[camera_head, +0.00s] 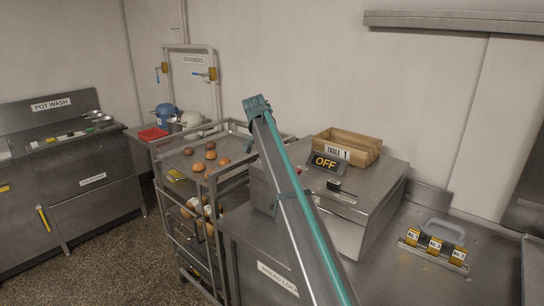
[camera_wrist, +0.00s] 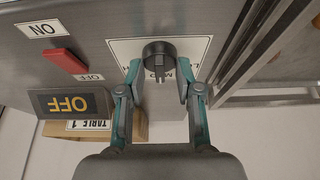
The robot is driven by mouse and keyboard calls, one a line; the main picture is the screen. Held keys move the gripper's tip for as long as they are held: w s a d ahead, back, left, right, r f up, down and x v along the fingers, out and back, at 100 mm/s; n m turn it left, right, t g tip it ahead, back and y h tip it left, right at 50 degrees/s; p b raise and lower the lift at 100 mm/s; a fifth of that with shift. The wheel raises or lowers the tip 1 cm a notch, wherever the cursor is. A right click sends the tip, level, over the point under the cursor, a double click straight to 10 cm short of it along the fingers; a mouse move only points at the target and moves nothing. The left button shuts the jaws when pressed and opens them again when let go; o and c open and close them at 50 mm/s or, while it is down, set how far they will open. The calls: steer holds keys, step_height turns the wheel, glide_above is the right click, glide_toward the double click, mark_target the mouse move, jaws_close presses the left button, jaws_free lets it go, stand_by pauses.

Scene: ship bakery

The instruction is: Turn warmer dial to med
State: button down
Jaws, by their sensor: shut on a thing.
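The warmer dial (camera_wrist: 159,49) is a dark round knob on a white label plate (camera_wrist: 121,48), upside down in the wrist view. My gripper (camera_wrist: 159,77) has its two fingers at either side of the knob and is shut on it. The knob covers part of the label; "MED" lettering partly shows just under it. The warmer is the steel box (camera_head: 375,193) with an "OFF" display (camera_head: 325,161), also seen in the wrist view (camera_wrist: 69,104). In the head view, my arm crosses in front of the warmer, and I cannot make out the dial or gripper there.
A red switch (camera_wrist: 66,61) sits between ON and OFF labels beside the dial. A wooden "TABLE 1" crate (camera_head: 347,146) stands on the warmer. A rack with buns (camera_head: 205,200) is at left. A grey-handled fixture with yellow tags (camera_head: 435,243) is on the right counter.

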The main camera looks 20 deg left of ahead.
steer(key=c, duration=0.8)
jaws_free()
steer(key=shift+o, duration=0.2)
steer(key=v, duration=1.2)
